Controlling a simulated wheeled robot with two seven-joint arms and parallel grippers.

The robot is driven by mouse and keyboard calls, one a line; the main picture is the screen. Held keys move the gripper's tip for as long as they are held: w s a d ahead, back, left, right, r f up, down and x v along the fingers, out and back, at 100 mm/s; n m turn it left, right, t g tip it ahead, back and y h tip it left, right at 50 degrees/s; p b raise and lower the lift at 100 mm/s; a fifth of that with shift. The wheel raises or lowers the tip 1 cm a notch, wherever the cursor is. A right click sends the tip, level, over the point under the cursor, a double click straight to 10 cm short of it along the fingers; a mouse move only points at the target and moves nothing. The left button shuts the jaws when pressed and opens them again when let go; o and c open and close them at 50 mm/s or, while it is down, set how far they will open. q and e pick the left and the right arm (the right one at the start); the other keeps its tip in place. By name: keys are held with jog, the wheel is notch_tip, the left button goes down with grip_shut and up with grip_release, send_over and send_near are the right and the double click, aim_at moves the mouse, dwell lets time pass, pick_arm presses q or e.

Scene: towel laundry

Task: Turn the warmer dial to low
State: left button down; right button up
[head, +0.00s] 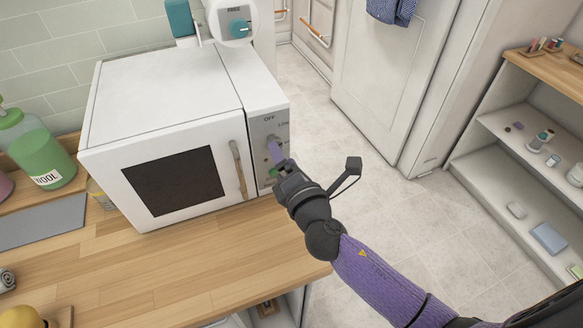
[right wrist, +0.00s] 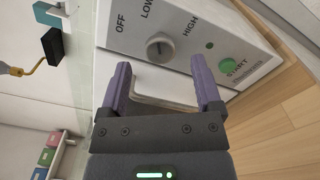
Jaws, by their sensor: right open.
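The warmer (head: 165,85) is a white box with a dark door window, standing on the wooden counter. Its control panel (head: 266,118) is on the right of its front. The grey round dial (right wrist: 160,46) shows in the right wrist view, with OFF, LOW and HIGH printed around it; I cannot tell clearly which mark it points to. A green START button (right wrist: 227,66) sits beside HIGH. My right gripper (head: 276,158) is at the panel. In the right wrist view its open purple fingers (right wrist: 161,76) point at the dial, which lies just beyond and between their tips. The left gripper is out of view.
The warmer's door handle (head: 239,170) stands out just left of the panel. Open shelves (head: 505,125) with small items stand at the right. The floor between is clear.

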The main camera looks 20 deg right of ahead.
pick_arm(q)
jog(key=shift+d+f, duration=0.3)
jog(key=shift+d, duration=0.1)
pick_arm(e)
jog(key=s, duration=0.6)
jog(key=shift+s, duration=0.15)
jog(key=shift+d, duration=0.1)
